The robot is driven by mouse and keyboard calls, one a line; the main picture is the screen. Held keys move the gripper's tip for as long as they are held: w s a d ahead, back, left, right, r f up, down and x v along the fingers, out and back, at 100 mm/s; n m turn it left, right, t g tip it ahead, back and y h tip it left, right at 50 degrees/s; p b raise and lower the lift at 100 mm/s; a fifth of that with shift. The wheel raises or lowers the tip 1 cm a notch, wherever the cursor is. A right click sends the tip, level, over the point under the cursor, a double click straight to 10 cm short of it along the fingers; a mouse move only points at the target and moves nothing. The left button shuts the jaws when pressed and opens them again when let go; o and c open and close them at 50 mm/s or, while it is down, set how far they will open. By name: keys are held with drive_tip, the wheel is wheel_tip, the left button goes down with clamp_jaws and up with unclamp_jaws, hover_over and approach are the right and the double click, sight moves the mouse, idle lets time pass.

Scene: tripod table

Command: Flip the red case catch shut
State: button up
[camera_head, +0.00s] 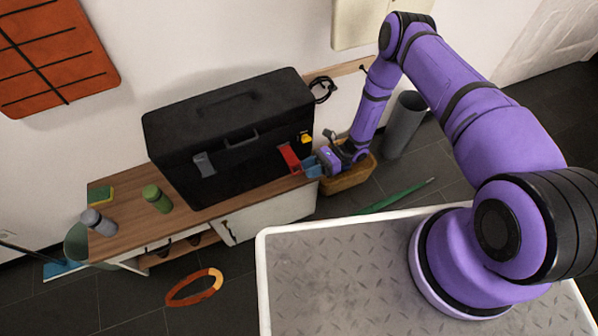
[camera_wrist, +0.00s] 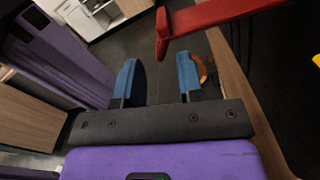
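The red catch (camera_head: 289,158) sits low on the front of the black case (camera_head: 235,135), towards its right end. It appears to stick out from the case. In the wrist view the red catch (camera_wrist: 215,15) crosses the top right, just beyond and to the right of my fingertips. My gripper (camera_head: 318,167) is just right of the red catch in the head view. In the wrist view my gripper (camera_wrist: 158,70) has its two blue fingers apart with nothing between them. I see no clear contact with the catch.
The case stands on a wooden-topped bench (camera_head: 130,205). A grey catch (camera_head: 204,165) and a yellow part (camera_head: 305,138) are also on the case. A green cylinder (camera_head: 157,198) and a grey bottle (camera_head: 97,221) stand at left. A wooden box (camera_head: 350,178) is below my gripper.

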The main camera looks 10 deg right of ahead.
sight(299, 173)
drive_tip(key=shift+x, duration=1.9)
drive_tip(key=shift+c, duration=0.2)
clamp_jaws()
